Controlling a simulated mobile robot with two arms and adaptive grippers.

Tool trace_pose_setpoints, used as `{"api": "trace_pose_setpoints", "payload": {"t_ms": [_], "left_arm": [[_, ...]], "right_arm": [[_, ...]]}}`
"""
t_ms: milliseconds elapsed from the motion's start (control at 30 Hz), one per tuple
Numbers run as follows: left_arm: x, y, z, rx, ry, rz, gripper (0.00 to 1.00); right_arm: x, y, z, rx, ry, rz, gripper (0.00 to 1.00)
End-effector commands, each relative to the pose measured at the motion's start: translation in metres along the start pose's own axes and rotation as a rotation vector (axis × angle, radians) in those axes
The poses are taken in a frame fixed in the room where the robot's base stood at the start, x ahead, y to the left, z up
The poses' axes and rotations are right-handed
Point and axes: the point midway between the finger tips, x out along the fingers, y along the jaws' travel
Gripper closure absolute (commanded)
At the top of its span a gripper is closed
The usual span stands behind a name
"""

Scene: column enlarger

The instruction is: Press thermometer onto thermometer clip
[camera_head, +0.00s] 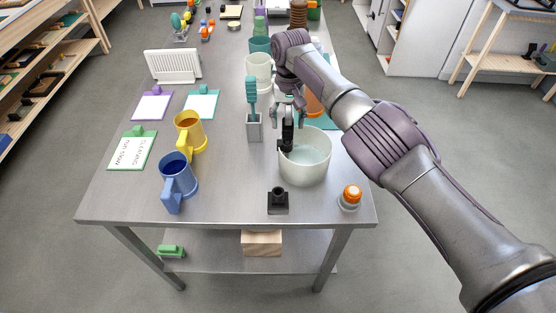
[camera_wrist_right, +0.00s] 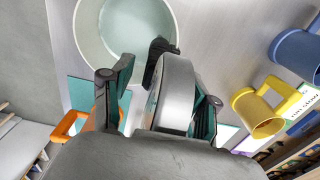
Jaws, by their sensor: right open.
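What looks like the thermometer, a grey round dial seen nearly edge-on in the right wrist view (camera_wrist_right: 178,92), stands between the fingers of my right gripper (camera_wrist_right: 160,88). The fingers are apart. I cannot tell whether either touches the dial. A black part, apparently the thermometer clip (camera_wrist_right: 158,52), is at the rim of the white pot beside the dial; it also shows in the head view (camera_head: 284,146). I cannot tell whether the dial is seated in it. In the head view my right gripper (camera_head: 289,112) points down over the pot's far left rim. My left gripper is not in view.
The white pot (camera_head: 304,178) holds pale liquid. A grey holder with a teal brush (camera_head: 252,92) stands close to the left of my gripper. Yellow (camera_head: 190,134) and blue (camera_head: 179,180) mugs are further left. A black stand (camera_head: 278,203) and an orange-topped item (camera_head: 350,196) are near the front edge.

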Motion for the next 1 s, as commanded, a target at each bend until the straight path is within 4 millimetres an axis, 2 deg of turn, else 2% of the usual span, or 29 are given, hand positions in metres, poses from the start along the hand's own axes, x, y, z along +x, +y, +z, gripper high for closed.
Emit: {"api": "trace_pose_setpoints", "payload": {"t_ms": [267,1000], "left_arm": [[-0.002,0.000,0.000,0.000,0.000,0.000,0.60],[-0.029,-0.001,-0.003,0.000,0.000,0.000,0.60]], "right_arm": [[-0.002,0.000,0.000,0.000,0.000,0.000,0.40],[-0.031,0.000,0.000,0.000,0.000,-0.001,0.40]]}}
